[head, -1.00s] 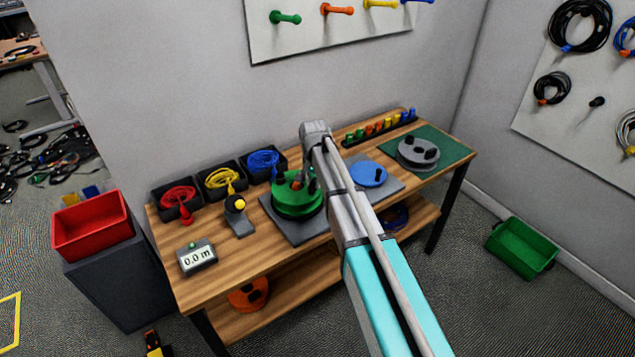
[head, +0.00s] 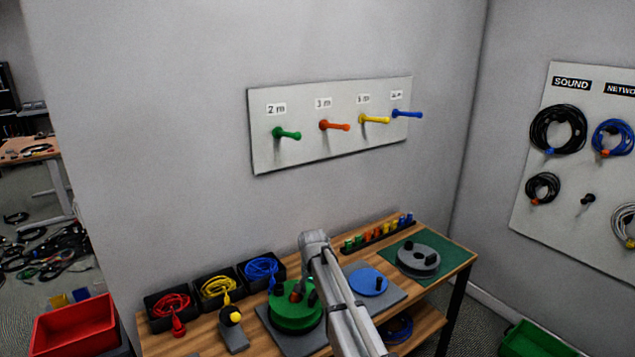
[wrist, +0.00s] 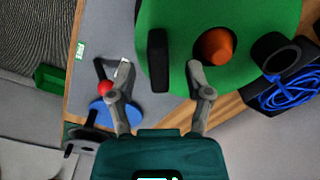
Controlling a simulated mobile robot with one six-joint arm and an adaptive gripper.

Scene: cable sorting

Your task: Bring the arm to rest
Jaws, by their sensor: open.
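My arm reaches over the workbench (head: 210,333) in the head view, and its bulk hides my fingertips there. In the wrist view my gripper (wrist: 162,78) is open, its two fingers apart with nothing held between them. A green reel (head: 297,318) with dark posts and an orange peg lies just beyond the fingers; it also fills the upper part of the wrist view (wrist: 180,45). I cannot tell whether a fingertip touches the green reel.
Black bins with red (head: 172,303), yellow (head: 216,287) and blue (head: 262,270) cables line the bench's back left. A grey reel (head: 417,258) lies on a green mat at right. A pegboard (head: 335,150) hangs above. A red bin (head: 75,328) stands at left.

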